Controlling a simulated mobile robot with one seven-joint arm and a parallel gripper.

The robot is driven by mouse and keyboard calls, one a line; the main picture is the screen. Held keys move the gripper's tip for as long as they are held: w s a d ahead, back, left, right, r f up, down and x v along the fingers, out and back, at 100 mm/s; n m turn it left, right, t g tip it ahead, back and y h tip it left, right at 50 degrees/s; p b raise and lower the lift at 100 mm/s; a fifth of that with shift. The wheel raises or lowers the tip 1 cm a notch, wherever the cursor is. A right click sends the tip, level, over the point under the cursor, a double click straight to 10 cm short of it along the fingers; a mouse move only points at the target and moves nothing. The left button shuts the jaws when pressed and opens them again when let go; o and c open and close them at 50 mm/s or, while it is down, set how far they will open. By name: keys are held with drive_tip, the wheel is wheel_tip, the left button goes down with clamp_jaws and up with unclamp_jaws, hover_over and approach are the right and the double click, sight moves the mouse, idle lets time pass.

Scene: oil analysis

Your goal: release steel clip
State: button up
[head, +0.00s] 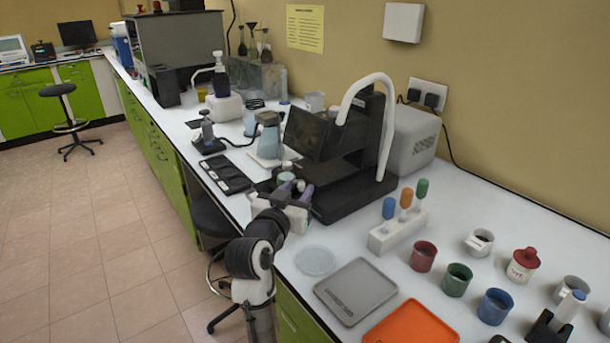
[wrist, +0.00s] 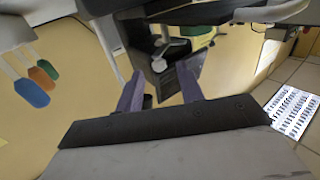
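My gripper (head: 297,188) is at the front of the black instrument (head: 345,150), low over the white bench. Its two purple fingers stand apart in the wrist view (wrist: 160,75), with a visible gap between them. I see nothing clearly clasped between the fingertips. A small dark part (wrist: 147,101) shows beside the left finger there; I cannot tell what it is. I cannot make out a steel clip in either view. A small pale round pot (head: 286,177) is right behind the fingers in the head view.
A white rack with coloured-handled tools (head: 397,233) stands right of the gripper. A clear round dish (head: 315,260), grey tray (head: 355,290) and orange tray (head: 412,325) lie nearer. A black slotted tray (head: 226,174) and a glass jug (head: 268,135) are beyond the gripper.

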sight(301, 185)
drive_tip(key=shift+p+x, duration=0.45)
drive_tip(key=shift+x, duration=2.2)
clamp_jaws()
